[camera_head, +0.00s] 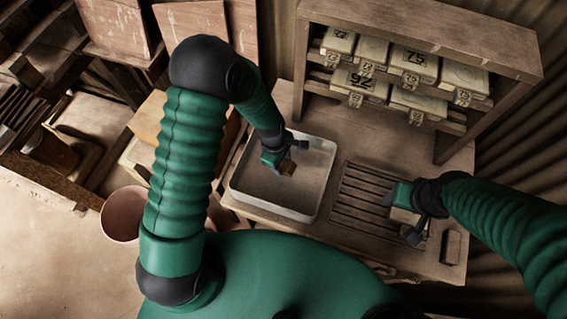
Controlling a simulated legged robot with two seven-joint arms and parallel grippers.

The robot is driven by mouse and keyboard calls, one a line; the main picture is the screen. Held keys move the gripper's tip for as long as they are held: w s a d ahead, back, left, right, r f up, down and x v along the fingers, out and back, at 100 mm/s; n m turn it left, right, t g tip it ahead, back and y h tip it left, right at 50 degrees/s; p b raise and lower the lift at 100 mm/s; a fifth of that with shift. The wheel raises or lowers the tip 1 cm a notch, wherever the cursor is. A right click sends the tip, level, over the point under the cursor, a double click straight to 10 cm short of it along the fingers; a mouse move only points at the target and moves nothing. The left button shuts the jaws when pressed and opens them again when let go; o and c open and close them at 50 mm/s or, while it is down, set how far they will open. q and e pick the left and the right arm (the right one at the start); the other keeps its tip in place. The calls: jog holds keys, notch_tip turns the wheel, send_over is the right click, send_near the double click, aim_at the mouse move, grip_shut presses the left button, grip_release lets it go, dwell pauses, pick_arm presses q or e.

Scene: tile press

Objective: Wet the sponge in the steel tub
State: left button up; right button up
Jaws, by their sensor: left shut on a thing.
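The steel tub (325,185) is a pale rectangular basin on the workbench in the middle of the view. My left gripper (286,166) points down inside the tub's outline, shut on a small yellow-brown sponge (288,169). The sponge is mostly hidden by the fingers, and I cannot tell whether it touches the tub's contents.
A slatted wooden rack (364,200) lies right of the tub. A small dark block (451,247) stands at the bench's right end. A wooden shelf (420,28) with several numbered boxes stands at the back. A pinkish bucket (122,214) is on the floor at left.

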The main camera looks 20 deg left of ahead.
pick_arm(q)
jog(key=shift+r, duration=0.1)
notch_tip(320, 180, up, 10)
jog(key=p, duration=0.8)
jog(key=shift+f, duration=0.25)
dwell(1.6)
notch_tip(320, 180, up, 4)
jog(key=p, duration=0.4)
send_over(282, 165)
jog(key=shift+w, duration=0.1)
